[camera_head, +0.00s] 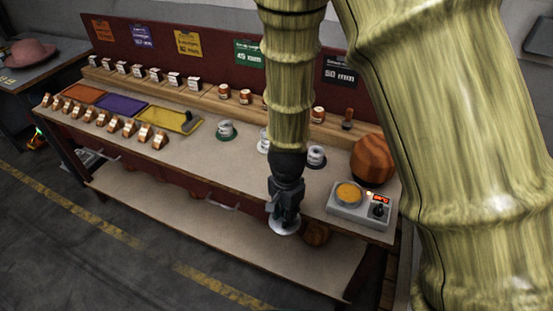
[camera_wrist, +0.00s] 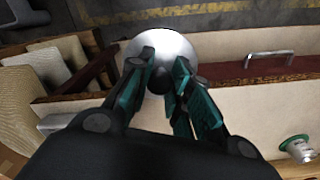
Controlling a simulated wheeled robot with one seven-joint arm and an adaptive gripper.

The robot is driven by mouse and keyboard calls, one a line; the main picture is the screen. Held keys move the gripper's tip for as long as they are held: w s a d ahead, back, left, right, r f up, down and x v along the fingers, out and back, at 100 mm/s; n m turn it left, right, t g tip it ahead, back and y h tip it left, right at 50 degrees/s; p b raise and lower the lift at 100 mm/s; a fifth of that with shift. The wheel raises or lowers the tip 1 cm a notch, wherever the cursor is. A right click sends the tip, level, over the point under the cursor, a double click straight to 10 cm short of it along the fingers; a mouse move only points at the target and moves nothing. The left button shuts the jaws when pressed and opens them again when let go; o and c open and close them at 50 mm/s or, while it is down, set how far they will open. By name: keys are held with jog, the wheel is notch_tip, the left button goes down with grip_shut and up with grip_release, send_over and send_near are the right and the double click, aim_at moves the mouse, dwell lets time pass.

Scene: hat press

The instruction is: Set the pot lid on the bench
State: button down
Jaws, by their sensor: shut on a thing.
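My gripper (camera_head: 284,212) is shut on the pot lid (camera_head: 283,228), a round, shiny pale disc, gripped near its middle. The lid hangs below the fingers, about level, and overlaps the bench's front edge in the head view. The wrist view shows the lid (camera_wrist: 163,44) beyond the dark and teal fingers, which hide part of it. Its height above the bench cannot be told. The bench (camera_head: 228,167) has a tan top. A grey unit (camera_head: 335,210) with a round amber, open-topped pot (camera_head: 349,193), a red display and a knob stands at its right end.
A wooden dome (camera_head: 373,158) stands behind the grey unit. White spools (camera_head: 316,156) stand along the bench; one on a green base (camera_wrist: 299,146) shows in the wrist view. Coloured trays (camera_head: 122,105) and copper-coloured pieces (camera_head: 115,123) lie left. Bare top lies along the front middle.

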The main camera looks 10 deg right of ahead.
jog(key=w+d+p, duration=0.1)
jog(key=w+d, duration=0.1)
jog(key=w, duration=0.2)
jog(key=w+d+f+p, duration=0.1)
jog(key=w+d+p, duration=0.1)
jog(key=w, duration=0.3)
jog(key=w+d+p, duration=0.1)
jog(key=w+d, duration=0.3)
jog(key=shift+w+f, duration=0.15)
jog(key=shift+f, duration=0.1)
jog(key=shift+f+p, duration=1.1)
jog(key=shift+f, duration=0.65)
jog(key=shift+f, duration=0.15)
jog(key=c, duration=1.3)
grip_release()
jog(key=shift+r, duration=0.2)
notch_tip(320, 180, up, 12)
jog(key=b, duration=0.3)
jog(key=shift+b, duration=0.4)
